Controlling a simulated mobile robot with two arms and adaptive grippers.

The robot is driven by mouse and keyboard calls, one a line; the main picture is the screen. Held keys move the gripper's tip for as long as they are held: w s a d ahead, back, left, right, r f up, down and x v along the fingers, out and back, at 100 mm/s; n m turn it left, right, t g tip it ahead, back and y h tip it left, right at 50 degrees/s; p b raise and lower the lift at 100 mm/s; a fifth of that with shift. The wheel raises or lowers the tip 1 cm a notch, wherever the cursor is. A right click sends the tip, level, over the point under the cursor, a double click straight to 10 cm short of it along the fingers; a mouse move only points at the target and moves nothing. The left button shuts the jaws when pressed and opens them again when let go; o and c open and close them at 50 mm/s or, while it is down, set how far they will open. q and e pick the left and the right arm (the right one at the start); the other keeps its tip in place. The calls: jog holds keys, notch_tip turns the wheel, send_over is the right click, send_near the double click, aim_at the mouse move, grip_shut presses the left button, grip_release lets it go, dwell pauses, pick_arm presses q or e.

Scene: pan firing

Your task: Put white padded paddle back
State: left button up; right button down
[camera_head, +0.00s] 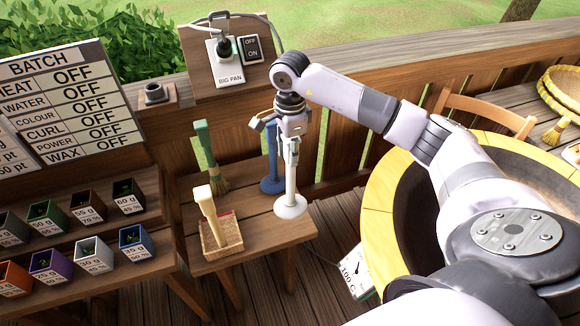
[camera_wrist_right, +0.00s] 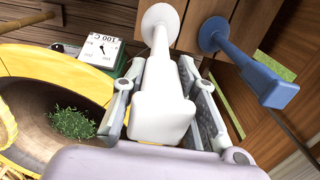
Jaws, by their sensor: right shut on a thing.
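The white padded paddle (camera_head: 290,190) is upright with its round pad down, at the right side of the small wooden bench (camera_head: 262,238). I cannot tell whether the pad touches the bench top. My right gripper (camera_head: 290,138) is shut on its handle from above. The right wrist view shows the white paddle's handle (camera_wrist_right: 160,108) between the two fingers, with the round pad beyond. A blue paddle (camera_head: 272,165) stands just behind it, and it also shows in the wrist view (camera_wrist_right: 250,67). My left gripper is not in view.
A switch board (camera_head: 228,60) is behind. A big yellow-rimmed pan (camera_head: 377,195) and a dial marked 100 C (camera_head: 355,272) are to the right.

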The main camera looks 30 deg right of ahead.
aim_at(290, 172)
notch_tip(290, 172, down, 7)
jog(key=shift+f+p, duration=0.15)
jog(key=shift+p, duration=0.7)
jog(key=c, duration=1.3)
grip_release()
